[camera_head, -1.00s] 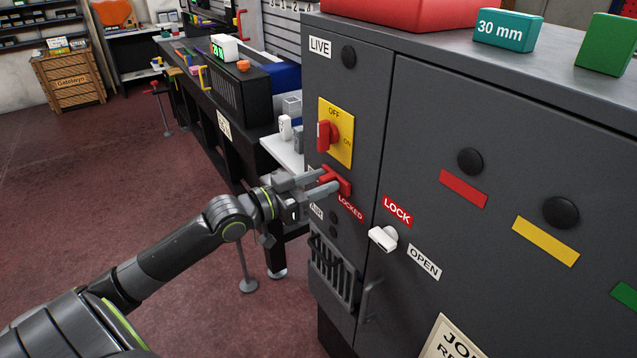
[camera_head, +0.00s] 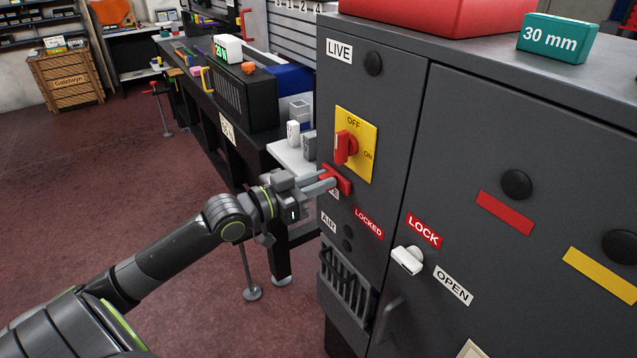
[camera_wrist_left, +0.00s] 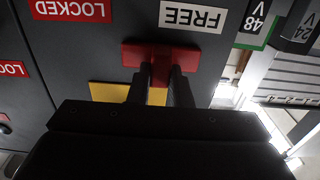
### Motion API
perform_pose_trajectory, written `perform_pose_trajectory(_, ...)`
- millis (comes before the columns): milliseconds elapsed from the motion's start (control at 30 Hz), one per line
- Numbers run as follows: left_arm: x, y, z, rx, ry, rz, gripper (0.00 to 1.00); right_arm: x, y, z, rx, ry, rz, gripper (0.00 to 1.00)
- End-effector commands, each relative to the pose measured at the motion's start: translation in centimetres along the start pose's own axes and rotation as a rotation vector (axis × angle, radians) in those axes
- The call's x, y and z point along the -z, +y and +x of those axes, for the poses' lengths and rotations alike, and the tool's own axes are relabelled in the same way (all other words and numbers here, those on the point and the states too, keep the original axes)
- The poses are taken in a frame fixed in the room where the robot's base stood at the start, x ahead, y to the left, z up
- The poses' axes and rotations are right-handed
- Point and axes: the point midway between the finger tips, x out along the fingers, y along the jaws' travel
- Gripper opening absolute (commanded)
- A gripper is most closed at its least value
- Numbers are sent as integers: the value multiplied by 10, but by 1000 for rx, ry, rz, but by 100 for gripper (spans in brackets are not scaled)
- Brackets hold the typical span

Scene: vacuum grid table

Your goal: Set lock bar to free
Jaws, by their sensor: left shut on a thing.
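The red lock bar (camera_head: 342,182) is on the dark grey cabinet front, below the yellow OFF/ON switch plate. My left gripper (camera_head: 328,185) is shut on its raised handle. In the left wrist view the lock bar (camera_wrist_left: 134,54) runs crosswise, with a finger of the gripper (camera_wrist_left: 160,80) on each side of the handle. The white FREE label (camera_wrist_left: 194,17) lies close beside the bar in that view. The red LOCKED label (camera_head: 369,224) is to the right of the bar. In the head view the FREE label is mostly hidden by the gripper. My right gripper is out of view.
A red rotary switch (camera_head: 344,147) on its yellow plate (camera_head: 365,137) sits just above the bar. A white latch (camera_head: 407,260) between LOCK and OPEN labels sticks out lower right. A vent guard (camera_head: 346,286) is below. A workbench (camera_head: 250,150) stands behind left.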

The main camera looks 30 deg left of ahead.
Motion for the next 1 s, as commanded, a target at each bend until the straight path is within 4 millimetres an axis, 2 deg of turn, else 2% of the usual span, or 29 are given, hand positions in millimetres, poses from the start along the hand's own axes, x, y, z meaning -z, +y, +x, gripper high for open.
perform_pose_trajectory(100, -3, -3, 0, 7, -5, -1, 0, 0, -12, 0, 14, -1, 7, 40)
perform_pose_trajectory(233, -2, -3, 0, 7, -5, 0, 0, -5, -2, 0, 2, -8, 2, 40)
perform_pose_trajectory(267, -2, -3, 0, 7, -5, 0, 19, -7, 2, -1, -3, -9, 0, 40)
perform_pose_trajectory(433, -2, -3, 0, 6, -5, -1, 40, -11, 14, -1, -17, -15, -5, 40)
perform_pose_trajectory(767, -2, -3, -2, 6, -6, -1, 40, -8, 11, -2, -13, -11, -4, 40)
perform_pose_trajectory(1000, -1, -3, -25, 7, -10, 1, 40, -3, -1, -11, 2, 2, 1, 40)
